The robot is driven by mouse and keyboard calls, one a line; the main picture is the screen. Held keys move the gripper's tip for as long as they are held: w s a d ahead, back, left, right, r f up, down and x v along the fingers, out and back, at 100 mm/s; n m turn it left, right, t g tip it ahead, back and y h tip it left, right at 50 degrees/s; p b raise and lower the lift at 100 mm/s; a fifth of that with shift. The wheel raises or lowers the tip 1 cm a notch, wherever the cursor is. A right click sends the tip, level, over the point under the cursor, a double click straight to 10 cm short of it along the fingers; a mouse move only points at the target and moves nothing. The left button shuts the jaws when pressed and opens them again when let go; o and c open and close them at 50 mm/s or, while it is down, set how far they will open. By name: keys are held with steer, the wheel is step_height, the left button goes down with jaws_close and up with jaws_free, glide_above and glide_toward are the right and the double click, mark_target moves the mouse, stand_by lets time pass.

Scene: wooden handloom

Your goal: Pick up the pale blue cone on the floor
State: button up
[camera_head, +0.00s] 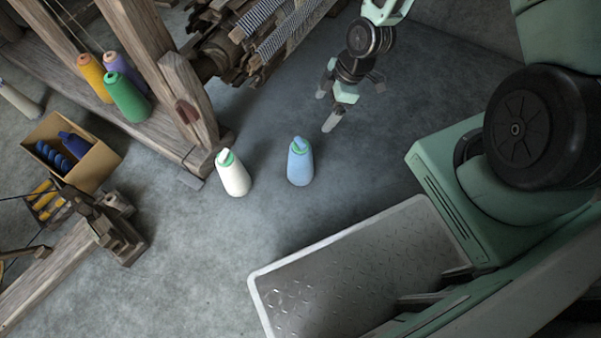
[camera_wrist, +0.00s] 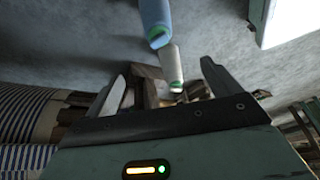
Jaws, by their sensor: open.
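The pale blue cone (camera_head: 300,165) stands upright on the grey floor, with a green ring near its top. It also shows at the top of the wrist view (camera_wrist: 155,18), ahead of the fingers and partly cut off by the frame edge. My gripper (camera_head: 328,108) is open and empty, above and to the right of the cone in the head view. In the wrist view its two fingers (camera_wrist: 163,85) are spread wide, with nothing between them in contact. The cone is apart from the gripper.
A white cone (camera_head: 234,175) stands just left of the blue one. The wooden loom (camera_head: 150,60) rises at upper left, with several coloured cones on its beam. A cardboard box (camera_head: 95,172) sits at left. My base platform (camera_head: 350,265) is below; floor around the blue cone is clear.

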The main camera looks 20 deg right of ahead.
steer(key=b, duration=0.2)
glide_toward(306, 144)
steer(key=b+x, duration=0.5)
steer(key=x, duration=0.2)
steer(key=shift+f, duration=0.2)
steer(key=b+x, duration=0.2)
steer(key=x, duration=0.1)
steer(key=b+x, duration=0.2)
steer(key=shift+w+a+f, duration=0.1)
steer(key=shift+a+f, duration=0.1)
steer(key=shift+a, duration=0.25)
steer(key=shift+r, duration=0.1)
steer(key=c, duration=1.7)
